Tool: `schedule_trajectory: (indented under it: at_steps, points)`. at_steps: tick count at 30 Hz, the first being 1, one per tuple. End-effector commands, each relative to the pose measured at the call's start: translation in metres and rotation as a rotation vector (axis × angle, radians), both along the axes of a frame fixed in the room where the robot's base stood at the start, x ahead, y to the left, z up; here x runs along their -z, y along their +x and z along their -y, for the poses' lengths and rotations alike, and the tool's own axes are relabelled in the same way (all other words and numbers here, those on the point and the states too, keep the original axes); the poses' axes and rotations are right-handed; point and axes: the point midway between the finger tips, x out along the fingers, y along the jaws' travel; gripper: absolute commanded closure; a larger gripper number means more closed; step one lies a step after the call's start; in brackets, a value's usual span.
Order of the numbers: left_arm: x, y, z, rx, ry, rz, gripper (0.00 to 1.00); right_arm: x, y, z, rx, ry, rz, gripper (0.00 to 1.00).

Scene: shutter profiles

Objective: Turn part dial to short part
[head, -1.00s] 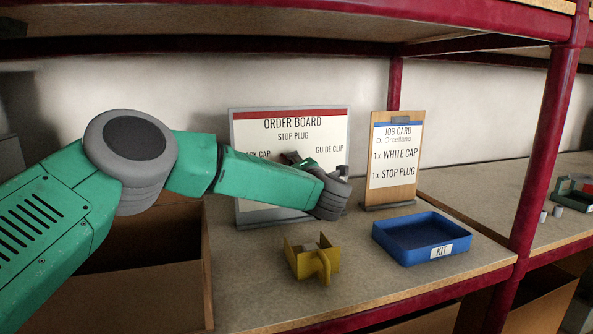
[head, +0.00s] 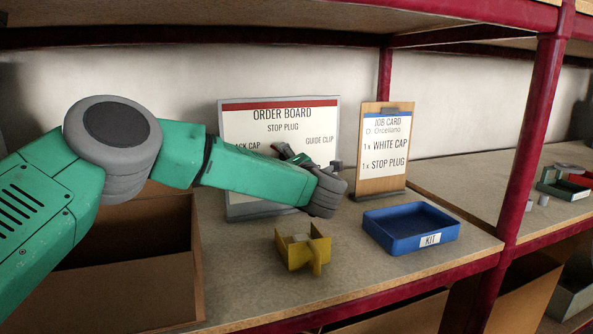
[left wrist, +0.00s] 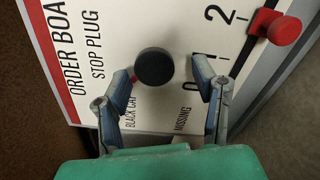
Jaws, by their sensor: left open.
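The order board (head: 238,125) stands upright against the back wall, with STOP PLUG, GUIDE CLIP and a partly hidden cap label. The left wrist view shows a round black dial (left wrist: 154,67) on it, near STOP PLUG and BLACK CAP. A red knob (left wrist: 284,27) sits near the number 2, beside a scale marked MISSING. My left gripper (left wrist: 163,70) is open, its fingers on either side of the dial; I cannot tell whether they touch it. In the head view the forearm hides part of the board.
A wooden job card (head: 372,181) stands right of the board, listing 1x white cap and 1x stop plug. A blue KIT tray (head: 397,247) and a yellow holder (head: 292,258) with pale contents sit in front. A red post (head: 530,150) rises at right.

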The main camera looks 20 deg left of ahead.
Motion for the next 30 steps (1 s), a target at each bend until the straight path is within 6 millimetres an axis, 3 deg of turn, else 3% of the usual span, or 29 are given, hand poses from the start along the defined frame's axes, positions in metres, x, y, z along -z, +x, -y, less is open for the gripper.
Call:
schedule_trajectory:
  at_steps: [6, 13, 19, 30]
  points:
    - [0.000, -0.040, 0.029, 0.006, 0.001, -0.002, 0.46, 0.000, 0.000, 0.000, 0.000, 0.000, 0.001, 0.60]
    - [0.002, -0.072, 0.050, 0.003, 0.000, -0.004, 0.46, 0.000, 0.000, 0.000, 0.000, 0.000, 0.000, 0.60]
    - [0.002, -0.082, 0.057, 0.001, -0.001, -0.003, 0.46, 0.000, 0.000, 0.000, 0.000, 0.000, 0.000, 0.60]
    - [0.002, -0.082, 0.057, 0.002, 0.000, -0.003, 0.46, 0.001, 0.003, 0.000, 0.000, 0.000, -0.002, 0.60]
